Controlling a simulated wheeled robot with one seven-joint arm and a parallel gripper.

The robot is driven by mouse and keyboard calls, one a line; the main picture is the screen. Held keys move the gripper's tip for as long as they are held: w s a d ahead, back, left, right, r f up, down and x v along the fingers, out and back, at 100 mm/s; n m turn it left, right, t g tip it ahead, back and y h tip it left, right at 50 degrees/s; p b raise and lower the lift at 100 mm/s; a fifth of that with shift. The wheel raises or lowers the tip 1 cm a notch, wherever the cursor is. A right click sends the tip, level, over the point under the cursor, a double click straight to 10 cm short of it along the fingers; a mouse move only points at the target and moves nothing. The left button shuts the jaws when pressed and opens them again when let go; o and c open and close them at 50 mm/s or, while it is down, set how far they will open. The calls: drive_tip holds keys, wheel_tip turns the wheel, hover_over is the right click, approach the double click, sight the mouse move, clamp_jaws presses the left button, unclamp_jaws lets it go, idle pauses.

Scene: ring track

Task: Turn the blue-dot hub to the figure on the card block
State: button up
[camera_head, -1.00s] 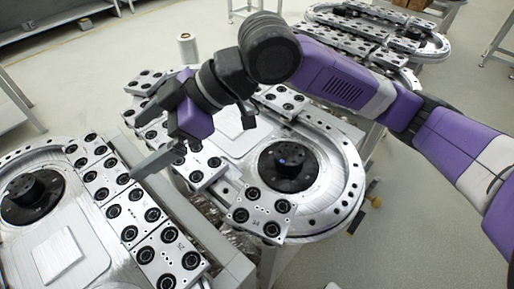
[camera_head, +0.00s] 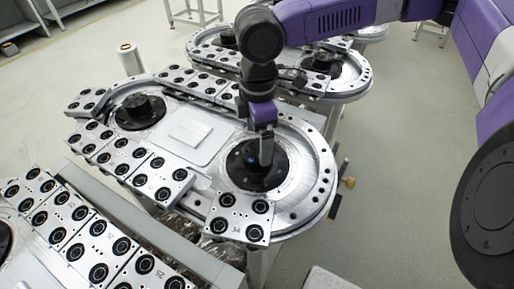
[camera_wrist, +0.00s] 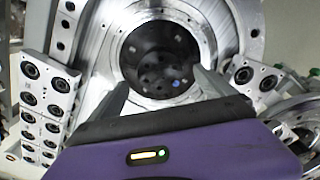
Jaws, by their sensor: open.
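The blue-dot hub (camera_head: 238,172) is a round black hub at the right end of the nearer full ring track. Its small blue dot shows beside my finger in the head view. My gripper (camera_head: 265,160) points down over the hub. In the wrist view, its two fingers are apart, with the black hub (camera_wrist: 155,50) beyond and between them and the blue dot near the right finger. I see no contact with the hub. I cannot make out a card block with a readable figure.
A second black hub (camera_head: 140,111) stands at the track's left end, with a flat pale plate (camera_head: 190,133) between. Silver carriage blocks (camera_head: 240,217) with black rings line the track. Another track (camera_head: 335,75) stands behind. A white roll (camera_head: 130,60) stands at the left.

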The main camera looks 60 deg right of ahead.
sight(258, 151)
drive_tip(key=shift+f, duration=2)
drive_tip(key=c, duration=1.4)
drive_tip(key=shift+a+r, duration=0.1)
